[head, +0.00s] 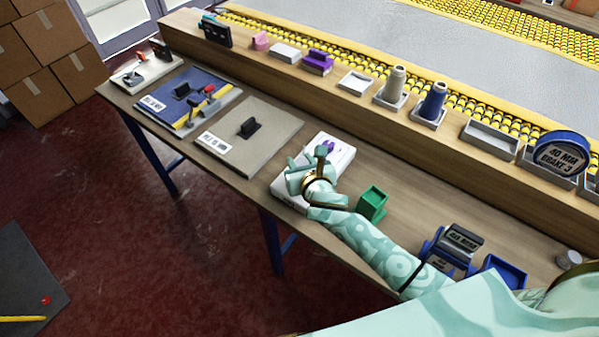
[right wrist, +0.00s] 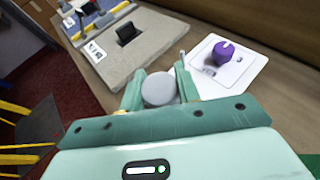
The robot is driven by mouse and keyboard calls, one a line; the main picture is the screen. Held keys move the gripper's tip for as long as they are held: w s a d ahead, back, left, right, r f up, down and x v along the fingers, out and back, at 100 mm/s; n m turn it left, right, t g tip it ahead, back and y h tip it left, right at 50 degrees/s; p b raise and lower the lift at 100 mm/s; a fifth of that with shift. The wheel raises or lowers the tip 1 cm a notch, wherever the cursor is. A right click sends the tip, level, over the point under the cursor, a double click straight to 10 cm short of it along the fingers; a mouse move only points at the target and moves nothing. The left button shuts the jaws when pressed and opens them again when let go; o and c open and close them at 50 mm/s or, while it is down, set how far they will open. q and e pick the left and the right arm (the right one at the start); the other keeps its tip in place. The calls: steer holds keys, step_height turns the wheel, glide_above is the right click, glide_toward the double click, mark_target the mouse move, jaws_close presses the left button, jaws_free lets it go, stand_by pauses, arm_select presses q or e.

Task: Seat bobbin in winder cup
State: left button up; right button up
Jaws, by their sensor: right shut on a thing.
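My right gripper (head: 308,166) is over the left part of a white plate (head: 343,152) on the bench. In the right wrist view its two fingers (right wrist: 158,90) are closed on a round grey-topped thing (right wrist: 158,88), which looks like the bobbin. A purple rounded piece (right wrist: 223,53) stands on the white plate (right wrist: 247,68), apart from the held thing and to its right. I cannot tell whether this purple piece is the winder cup. The lower part of the held thing is hidden. My left gripper is not in view.
A beige board (head: 256,141) with a black handle lies left of the white plate. A green open box (head: 372,204) stands close to the right of my forearm. Thread cones (head: 394,84) and trays line the raised shelf behind. Blue holders (head: 505,273) stand at the right.

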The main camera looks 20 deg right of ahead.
steer(key=shift+w+f, duration=0.2)
steer(key=shift+f, duration=0.1)
steer(key=f+b, duration=0.1)
steer(key=f, duration=0.1)
steer(key=f+b, duration=0.1)
steer(key=shift+w+f+b, duration=0.2)
steer(key=shift+f+b, duration=0.1)
steer(key=shift+f, duration=0.1)
steer(key=shift+r, duration=0.15)
steer(key=o, duration=0.9)
steer(key=shift+o, duration=0.2)
